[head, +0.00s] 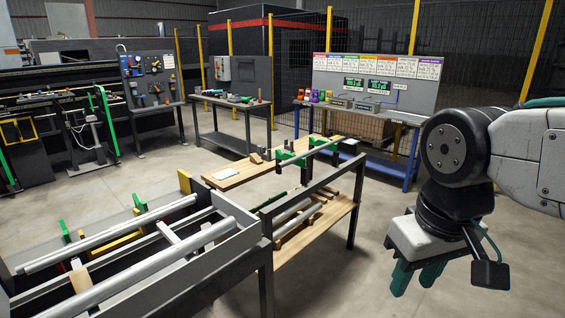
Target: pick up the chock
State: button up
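A small brown wooden piece (257,158), which looks like the chock, lies on the wooden top of the low bench in the middle of the head view. It is small in the picture, so its exact shape is hard to tell. My gripper (414,281) hangs at the right, pointing down over open floor, with its teal fingers apart and nothing seen between them. It is well to the right of the wooden piece and apart from it.
The bench (222,184) also holds a white sheet (226,174) and green supports (291,159) with a metal bar. A grey frame with long rollers (150,263) fills the lower left. A blue table (372,117) stands behind. Floor around my gripper is clear.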

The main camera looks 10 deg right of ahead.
aim_at(255, 158)
jog(key=z, duration=0.55)
jog(key=i, duration=0.8)
jog(key=z, duration=0.65)
jog(key=i, duration=1.9)
jog(key=u, duration=1.5)
jog(key=i, duration=0.8)
jog(key=u, duration=0.8)
